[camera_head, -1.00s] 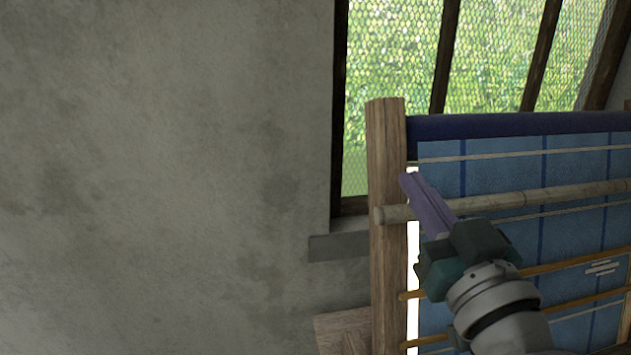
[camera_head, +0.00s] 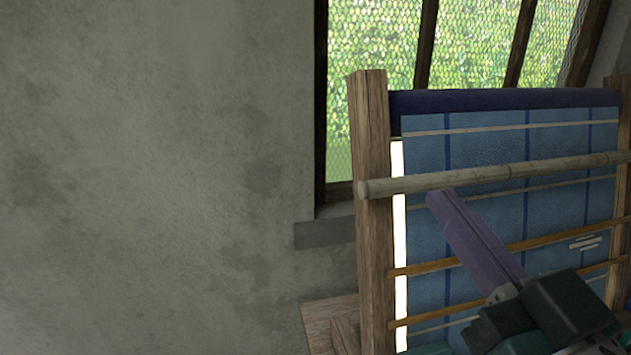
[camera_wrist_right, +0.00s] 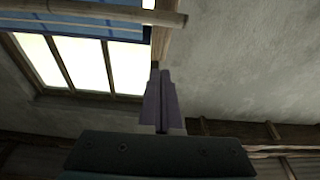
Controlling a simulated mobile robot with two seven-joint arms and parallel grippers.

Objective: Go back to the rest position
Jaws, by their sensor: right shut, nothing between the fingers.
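My right gripper (camera_head: 436,200) has purple fingers pressed together, with nothing between them. It points up and to the left in the head view, in front of the blue cloth (camera_head: 455,225) of the wooden handloom (camera_head: 371,200). Its tips show just below the round wooden rod (camera_head: 430,181); I cannot tell the gap in depth. In the right wrist view the shut fingers (camera_wrist_right: 161,75) stand in the middle, with the loom's rod (camera_wrist_right: 110,10) at the upper left. My left gripper is not in view.
A bare plaster wall (camera_head: 150,180) fills the left side. A meshed window (camera_head: 375,70) with dark bars is behind the loom. Thin orange rods (camera_head: 430,265) cross the cloth. A wooden board (camera_head: 325,315) sits low beside the left post.

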